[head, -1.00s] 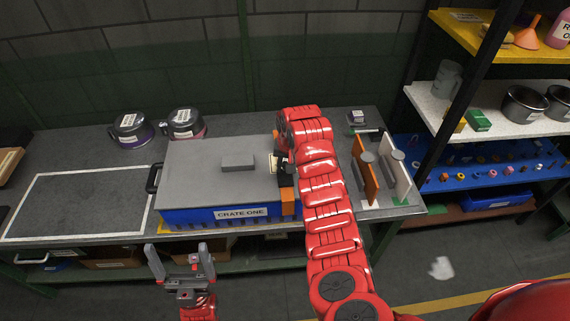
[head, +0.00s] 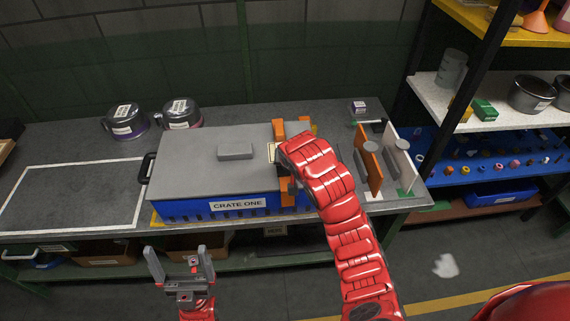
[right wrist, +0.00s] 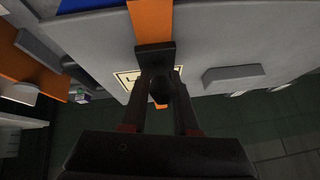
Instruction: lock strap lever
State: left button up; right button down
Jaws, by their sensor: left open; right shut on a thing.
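The blue crate labelled CRATE ONE (head: 238,205) stands on the bench under a flat grey lid (head: 200,165). An orange strap (head: 279,130) runs across its right part and down the front; it also shows in the right wrist view (right wrist: 152,22). My right arm hides much of the strap and its lever in the head view. In the right wrist view the black strap lever (right wrist: 154,55) lies over the strap, between the fingers of my right gripper (right wrist: 161,88), which is shut on it. My left gripper (head: 182,268) is open and empty in front of the bench.
Two lidded pots (head: 128,122) (head: 182,113) stand behind the crate at left. A white-outlined area (head: 70,195) on the bench is clear. Upright orange and white panels (head: 370,168) stand right of the crate. A shelf rack (head: 490,150) stands farther right.

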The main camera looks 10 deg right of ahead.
jog(key=shift+f, duration=0.1)
dwell(0.4)
jog(key=c, duration=0.8)
grip_release()
jog(key=shift+s+r+b, duration=0.2)
jog(key=shift+r+b, duration=0.1)
jog(key=shift+r, duration=0.05)
jog(key=v, duration=0.3)
jog(key=shift+d+r, duration=0.1)
jog(key=shift+r, duration=0.15)
jog(key=a+p+v, duration=0.1)
jog(key=p+v, duration=0.6)
jog(key=v, duration=0.6)
jog(key=shift+s+d, duration=0.25)
jog(key=shift+d, duration=0.2)
